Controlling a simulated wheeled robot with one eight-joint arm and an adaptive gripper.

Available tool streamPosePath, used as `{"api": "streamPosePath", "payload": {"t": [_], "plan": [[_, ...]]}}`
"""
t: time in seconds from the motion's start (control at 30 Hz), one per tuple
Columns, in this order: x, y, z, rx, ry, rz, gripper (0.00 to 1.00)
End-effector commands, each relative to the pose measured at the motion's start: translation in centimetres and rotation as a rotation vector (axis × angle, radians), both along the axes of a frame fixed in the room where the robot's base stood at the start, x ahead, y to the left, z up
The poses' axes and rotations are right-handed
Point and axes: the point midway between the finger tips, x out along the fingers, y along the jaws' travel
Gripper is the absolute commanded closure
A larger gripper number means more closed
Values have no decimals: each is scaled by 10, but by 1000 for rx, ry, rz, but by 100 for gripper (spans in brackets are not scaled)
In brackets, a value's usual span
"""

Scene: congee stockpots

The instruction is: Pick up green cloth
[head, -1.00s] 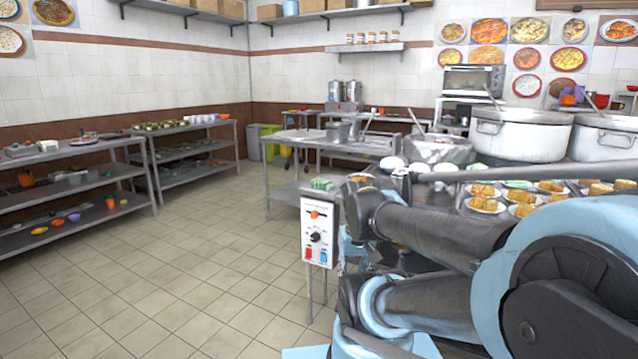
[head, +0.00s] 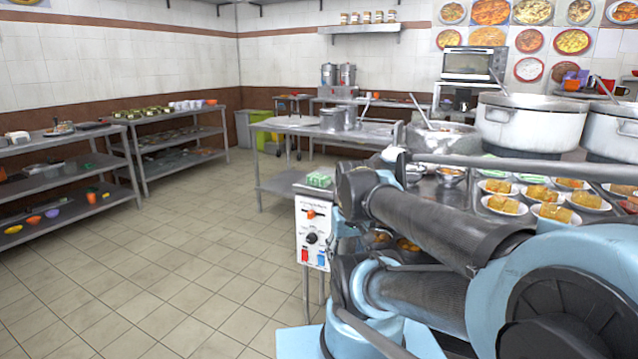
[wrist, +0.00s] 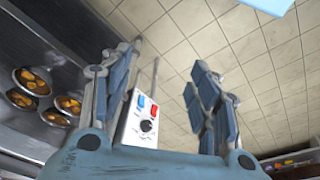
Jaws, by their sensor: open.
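The box has a black knob and red, orange and blue switches. My gripper (wrist: 165,60) is open and empty in the wrist view. The control box (wrist: 140,120) shows between its fingers there, beyond the wrist. The green cloth is not visible in the wrist view. My arm hides the gripper in the head view.
Large stockpots (head: 532,125) and plates of food (head: 507,205) stand on the counter at right. A metal table (head: 280,185) stands behind the box. Metal racks (head: 178,150) line the left wall. The tiled floor (head: 170,250) at left is clear.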

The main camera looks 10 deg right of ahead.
Motion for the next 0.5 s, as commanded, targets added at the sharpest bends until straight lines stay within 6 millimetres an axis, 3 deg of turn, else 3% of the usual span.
{"api": "streamPosePath", "payload": {"t": [0.17,0.5], "plan": [[26,3,31,11,0,63,25],[121,4,118,46,-23,282,25]]}}
